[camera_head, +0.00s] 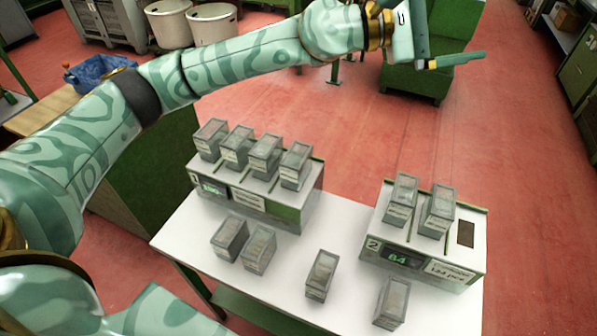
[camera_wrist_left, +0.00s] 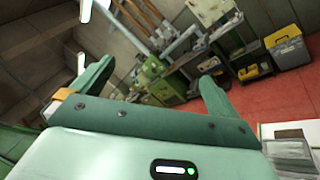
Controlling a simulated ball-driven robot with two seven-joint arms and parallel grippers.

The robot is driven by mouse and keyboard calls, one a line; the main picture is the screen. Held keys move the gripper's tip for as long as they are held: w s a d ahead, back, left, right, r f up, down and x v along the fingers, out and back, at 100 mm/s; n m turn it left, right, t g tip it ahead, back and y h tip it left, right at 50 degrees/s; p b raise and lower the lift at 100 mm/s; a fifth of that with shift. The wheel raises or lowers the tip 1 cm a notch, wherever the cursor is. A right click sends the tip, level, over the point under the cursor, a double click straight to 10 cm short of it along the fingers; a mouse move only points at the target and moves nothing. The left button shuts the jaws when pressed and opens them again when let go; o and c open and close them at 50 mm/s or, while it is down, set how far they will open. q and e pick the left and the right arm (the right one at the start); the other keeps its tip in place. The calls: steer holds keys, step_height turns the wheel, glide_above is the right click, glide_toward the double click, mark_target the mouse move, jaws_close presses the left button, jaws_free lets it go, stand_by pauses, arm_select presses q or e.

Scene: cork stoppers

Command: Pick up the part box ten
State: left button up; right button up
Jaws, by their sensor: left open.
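Several small grey clear-lidded part boxes are on a white table (camera_head: 345,240); their labels are too small to read, so I cannot tell which is box ten. Several stand in a row on unit 1 (camera_head: 285,213), including a rightmost one (camera_head: 295,166). Two stand on unit 2 (camera_head: 420,262): a left box (camera_head: 401,200) and a right box (camera_head: 437,212). Loose on the table are a left pair (camera_head: 230,238) (camera_head: 259,250), a middle box (camera_head: 320,275) and a front box (camera_head: 391,303). My left gripper (camera_head: 450,32) is open and empty, high beyond the table; it also shows in the wrist view (camera_wrist_left: 155,85).
Unit 2 has a dark empty slot (camera_head: 466,234) at its right. A green cabinet (camera_head: 418,82) stands behind, below my gripper. Red floor (camera_head: 530,150) is clear at the right.

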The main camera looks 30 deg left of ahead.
arm_select(q)
step_height(320, 180, down, 5)
steer(key=w+m+g+y+b, duration=0.1)
steer(key=m+g+y, duration=0.1)
steer(key=g+y, duration=0.1)
steer(key=n+g+y+b, duration=0.2)
steer(key=n+g+y, duration=0.55)
steer(key=y, duration=0.75)
glide_above(296, 154)
step_height(296, 154, down, 17)
steer(key=n+t, duration=0.1)
steer(key=shift+n, duration=0.25)
step_height(296, 154, down, 10)
steer(key=shift+w+r+b, duration=0.1)
steer(key=shift+b, duration=0.8)
step_height(296, 154, down, 6)
steer(key=shift+f+b, duration=0.1)
steer(key=shift+b, duration=0.7)
arm_select(e)
step_height(296, 154, down, 8)
steer(key=s, duration=0.1)
steer(key=shift+s+r, duration=0.25)
steer(key=shift+s, duration=0.15)
arm_select(q)
steer(key=c, duration=1)
steer(key=shift+r, duration=0.2)
